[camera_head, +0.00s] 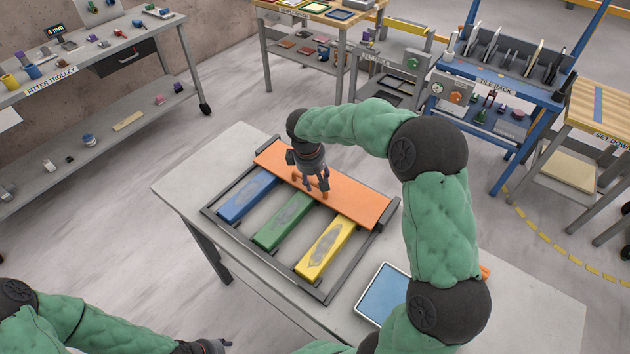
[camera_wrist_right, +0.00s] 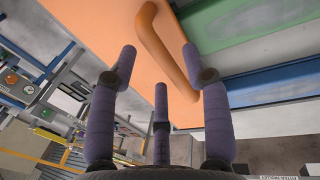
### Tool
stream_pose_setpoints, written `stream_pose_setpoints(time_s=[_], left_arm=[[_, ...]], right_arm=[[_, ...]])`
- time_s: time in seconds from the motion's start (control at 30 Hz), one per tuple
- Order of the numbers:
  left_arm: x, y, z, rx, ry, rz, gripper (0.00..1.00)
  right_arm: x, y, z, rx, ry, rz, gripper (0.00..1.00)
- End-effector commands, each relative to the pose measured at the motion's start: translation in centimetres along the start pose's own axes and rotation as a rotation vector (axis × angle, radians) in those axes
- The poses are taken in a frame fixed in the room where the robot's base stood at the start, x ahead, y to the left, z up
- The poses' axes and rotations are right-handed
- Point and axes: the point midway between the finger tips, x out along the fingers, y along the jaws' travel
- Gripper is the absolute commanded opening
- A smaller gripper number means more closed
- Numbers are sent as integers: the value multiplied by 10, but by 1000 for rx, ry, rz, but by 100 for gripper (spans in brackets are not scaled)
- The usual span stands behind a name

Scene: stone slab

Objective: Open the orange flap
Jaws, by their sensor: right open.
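The orange flap (camera_head: 358,203) lies flat across the far side of a dark frame on the slab. It fills much of the right wrist view (camera_wrist_right: 95,30). Its orange bar handle (camera_wrist_right: 165,52) runs between my right gripper's spread fingers; I cannot tell whether they touch it. My right gripper (camera_head: 312,190) points down over the flap's middle, open, and shows in the right wrist view (camera_wrist_right: 161,68). It partly hides the handle in the head view. My left gripper (camera_head: 210,346) is at the bottom edge, away from the flap, too cut off to read.
Blue (camera_head: 247,194), green (camera_head: 283,221) and yellow (camera_head: 325,248) bars lie in the dark frame (camera_head: 268,258), near the flap. A blue-topped tray (camera_head: 381,292) lies right of it, partly behind my right arm. The slab's left corner (camera_head: 175,186) is bare.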

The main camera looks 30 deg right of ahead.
Motion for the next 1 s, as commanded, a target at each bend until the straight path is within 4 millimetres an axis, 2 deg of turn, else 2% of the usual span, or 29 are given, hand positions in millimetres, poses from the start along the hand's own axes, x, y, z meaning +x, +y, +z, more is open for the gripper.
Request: stream_pose_setpoints(time_s=[0.1,0.4,0.43,0.5,0.6,0.87,1.0], left_arm=[[2,-1,0,0,0,0,40],[2,-1,0,0,0,0,40],[2,-1,0,0,0,0,40],[2,-1,0,0,0,0,40],[2,-1,0,0,0,0,40],[0,0,0,0,0,0,40],[-7,2,0,0,0,0,40]], right_arm=[[7,0,0,0,0,0,49],[8,0,0,0,0,0,49],[8,0,0,0,0,0,43],[8,0,0,0,0,0,23],[8,0,0,0,0,-1,0],[8,0,0,0,0,-5,0],[4,2,0,1,-1,-23,0]])
